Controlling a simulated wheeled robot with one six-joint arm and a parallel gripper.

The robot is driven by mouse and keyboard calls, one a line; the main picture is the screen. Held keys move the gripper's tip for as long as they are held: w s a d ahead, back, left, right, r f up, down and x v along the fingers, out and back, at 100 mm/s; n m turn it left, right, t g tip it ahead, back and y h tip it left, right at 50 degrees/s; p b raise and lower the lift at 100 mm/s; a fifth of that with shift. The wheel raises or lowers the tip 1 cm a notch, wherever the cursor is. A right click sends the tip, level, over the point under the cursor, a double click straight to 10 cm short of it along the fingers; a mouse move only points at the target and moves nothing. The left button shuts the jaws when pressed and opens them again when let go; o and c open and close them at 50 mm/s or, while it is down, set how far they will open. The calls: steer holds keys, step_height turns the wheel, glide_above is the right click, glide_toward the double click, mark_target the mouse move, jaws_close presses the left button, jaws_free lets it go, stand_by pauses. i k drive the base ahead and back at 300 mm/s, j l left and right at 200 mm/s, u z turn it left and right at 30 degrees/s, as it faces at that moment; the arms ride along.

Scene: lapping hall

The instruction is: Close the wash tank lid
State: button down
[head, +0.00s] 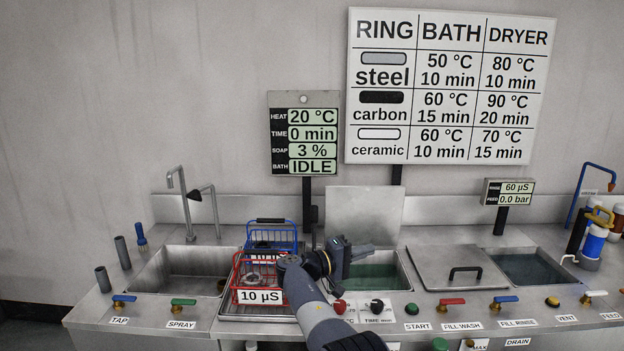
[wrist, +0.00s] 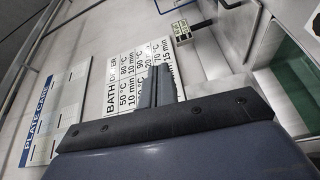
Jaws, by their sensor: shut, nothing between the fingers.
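The wash tank (head: 378,278), with greenish liquid, is uncovered at the middle of the bench; its left part is hidden behind my arm. A light metal lid panel (head: 368,212) stands upright at its back edge. My gripper (head: 368,250) is shut and empty, above the tank and in front of the panel, pointing right. In the wrist view the shut fingers (wrist: 157,87) show against the wall chart. Greenish liquid also shows at the right edge of the wrist view.
A flat metal cover (head: 440,255) with a black handle (head: 465,271) lies right of the tank, beside an open liquid-filled basin (head: 535,268). Red (head: 262,268) and blue (head: 272,235) wire baskets stand left of my arm. Taps and knobs line the front edge. A display post (head: 307,205) stands behind.

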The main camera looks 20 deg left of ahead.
mark_target(365, 214)
steer(key=i+j, duration=0.25)
steer(key=j, duration=0.15)
steer(key=i+j, duration=0.2)
steer(key=j, duration=0.2)
steer(key=i+j+z, duration=0.1)
steer(key=i+j, duration=0.15)
steer(key=j, duration=0.15)
steer(key=i+j, duration=0.25)
steer(key=j, duration=0.15)
steer(key=i+j, duration=0.2)
steer(key=j, duration=0.25)
steer(key=z, duration=0.05)
